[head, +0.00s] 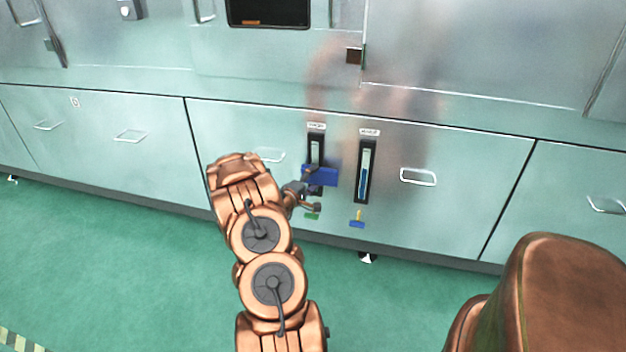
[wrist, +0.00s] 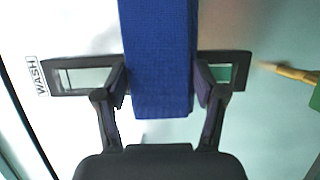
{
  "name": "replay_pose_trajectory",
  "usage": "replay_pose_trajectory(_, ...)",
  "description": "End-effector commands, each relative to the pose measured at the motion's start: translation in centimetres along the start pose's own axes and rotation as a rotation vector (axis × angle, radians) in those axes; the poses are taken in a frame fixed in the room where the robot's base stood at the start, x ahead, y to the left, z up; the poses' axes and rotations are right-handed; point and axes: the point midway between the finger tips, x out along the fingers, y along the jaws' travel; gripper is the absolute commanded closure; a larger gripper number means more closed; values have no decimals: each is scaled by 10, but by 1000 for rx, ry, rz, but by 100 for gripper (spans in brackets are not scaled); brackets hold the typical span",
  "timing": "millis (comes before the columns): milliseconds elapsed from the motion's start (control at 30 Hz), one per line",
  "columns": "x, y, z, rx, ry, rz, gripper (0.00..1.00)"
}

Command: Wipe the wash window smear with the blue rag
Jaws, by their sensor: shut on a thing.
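My gripper (wrist: 160,95) is shut on the blue rag (wrist: 157,50), which shows as a thick blue block between the fingers in the wrist view. In the head view the rag (head: 320,176) is held in front of the left gauge window on the cabinet front. This wash window (wrist: 80,76) has a dark frame and a label reading WASH at its left end in the wrist view. The rag covers its middle, and I cannot tell whether the rag touches it. No smear is visible on the parts of the window that show.
A second gauge window (head: 366,172) with blue liquid stands to the right. Below it is a valve with a blue handle (head: 357,224); a green handle (head: 312,216) is under the wash window. Drawer handles (head: 418,177) stick out nearby. The green floor (head: 120,260) at left is clear.

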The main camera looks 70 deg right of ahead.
Motion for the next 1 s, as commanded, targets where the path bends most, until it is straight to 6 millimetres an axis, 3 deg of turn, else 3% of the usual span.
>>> replay_pose_trajectory(600, -14, 5, -35, 2, 5, 3, 86)
replay_pose_trajectory(1000, -15, 13, -38, 2, 1, 4, 86)
